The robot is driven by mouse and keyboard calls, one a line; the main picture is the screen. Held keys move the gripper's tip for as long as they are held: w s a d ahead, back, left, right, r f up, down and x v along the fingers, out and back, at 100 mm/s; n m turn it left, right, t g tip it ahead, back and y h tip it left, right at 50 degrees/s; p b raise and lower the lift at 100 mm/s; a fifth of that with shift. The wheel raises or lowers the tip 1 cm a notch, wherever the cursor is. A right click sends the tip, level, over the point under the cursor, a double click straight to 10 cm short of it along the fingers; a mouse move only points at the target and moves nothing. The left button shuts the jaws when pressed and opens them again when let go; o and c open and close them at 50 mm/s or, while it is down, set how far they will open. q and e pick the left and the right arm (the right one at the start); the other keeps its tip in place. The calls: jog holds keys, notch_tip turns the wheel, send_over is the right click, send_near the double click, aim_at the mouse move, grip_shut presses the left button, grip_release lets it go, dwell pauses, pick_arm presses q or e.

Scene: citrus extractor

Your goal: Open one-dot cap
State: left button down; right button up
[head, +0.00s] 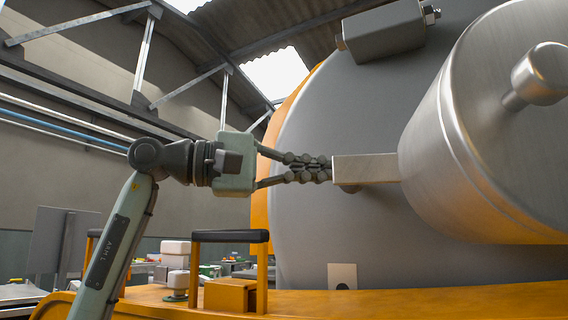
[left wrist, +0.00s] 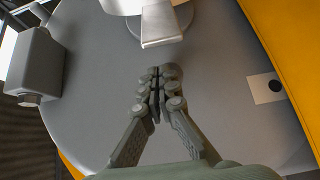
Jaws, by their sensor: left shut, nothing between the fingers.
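A large brushed-metal cylindrical cap (head: 450,150) with a round knob (head: 540,75) stands out from a grey round housing. A flat metal bar (head: 365,168) sticks out from the cap's left side; the bar also shows at the top of the left wrist view (left wrist: 162,28). A pale plate with one black dot (head: 342,270) is on the housing below the bar; it also shows in the left wrist view (left wrist: 265,90). My left gripper (head: 325,169) is shut and empty, its fingertips close to the bar's free end. My right gripper is out of view.
A grey box-shaped fitting (head: 385,32) juts from the housing above. An orange deck (head: 420,300) with a black-topped handrail (head: 230,237) lies below my left arm. Cluttered tables (head: 150,268) stand behind. The air left of the housing is open.

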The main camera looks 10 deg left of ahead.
pick_arm(q)
jog(key=shift+s, duration=2)
jog(key=shift+s, duration=0.1)
